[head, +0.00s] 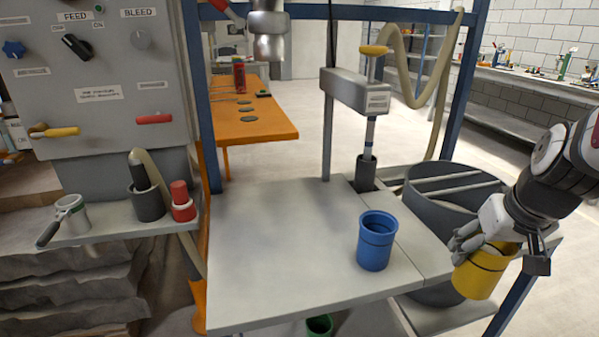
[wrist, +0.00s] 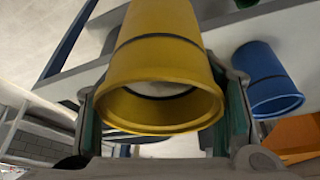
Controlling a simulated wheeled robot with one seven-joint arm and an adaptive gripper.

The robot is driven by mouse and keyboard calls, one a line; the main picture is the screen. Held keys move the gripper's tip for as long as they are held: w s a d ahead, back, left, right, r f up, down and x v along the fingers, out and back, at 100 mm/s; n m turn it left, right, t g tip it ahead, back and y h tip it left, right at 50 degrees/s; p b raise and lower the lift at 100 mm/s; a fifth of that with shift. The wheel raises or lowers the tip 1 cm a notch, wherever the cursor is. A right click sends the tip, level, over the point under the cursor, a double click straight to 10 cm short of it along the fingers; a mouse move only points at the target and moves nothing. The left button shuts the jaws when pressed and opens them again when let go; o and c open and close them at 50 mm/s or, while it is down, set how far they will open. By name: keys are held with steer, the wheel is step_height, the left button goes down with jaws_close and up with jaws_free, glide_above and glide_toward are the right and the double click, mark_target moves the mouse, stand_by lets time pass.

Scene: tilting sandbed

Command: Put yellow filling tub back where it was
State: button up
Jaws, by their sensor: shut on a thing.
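The yellow filling tub (head: 482,272) is held in my gripper (head: 480,240) at the right of the head view, by the right edge of the grey table. In the wrist view the yellow tub (wrist: 160,65) sits between the two fingers of my gripper (wrist: 165,110), its rim facing the camera. Something pale shows inside it. I cannot tell from the head view whether the tub touches anything below.
A blue tub (head: 377,242) stands on the grey table (head: 290,250), left of my gripper. A dark drum (head: 455,195) stands behind the yellow tub. A press-like post (head: 365,150) rises behind the blue tub. A green tub (head: 320,325) is below the table. The table's left part is clear.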

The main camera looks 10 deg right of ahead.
steer(key=shift+w+d+f+b, duration=0.4)
steer(key=shift+w+f, duration=0.4)
steer(key=shift+w, duration=1.75)
steer(key=shift+w+d+f+b, duration=0.15)
steer(key=shift+w+f+b, duration=0.55)
steer(key=shift+w, duration=1.9)
steer(key=shift+w+d+f+b, duration=0.3)
steer(key=shift+w+f, duration=0.65)
steer(key=shift+w, duration=1.6)
steer(key=shift+f, duration=0.1)
steer(key=o, duration=1.7)
steer(key=p+v, duration=0.3)
steer(key=v, duration=0.9)
steer(key=s+a+r+n+g+y, duration=0.1)
steer(key=s+a+r+n+y, duration=0.1)
steer(key=s+a, duration=1.25)
steer(key=s, duration=0.2)
steer(key=s+a+f+n+g, duration=0.1)
steer(key=s+a, duration=0.2)
steer(key=s, duration=0.2)
steer(key=s+a+f+n+g, duration=0.1)
steer(key=s+a, duration=0.2)
steer(key=s, duration=0.1)
steer(key=shift+s+f, duration=0.25)
steer(key=shift+s, duration=0.05)
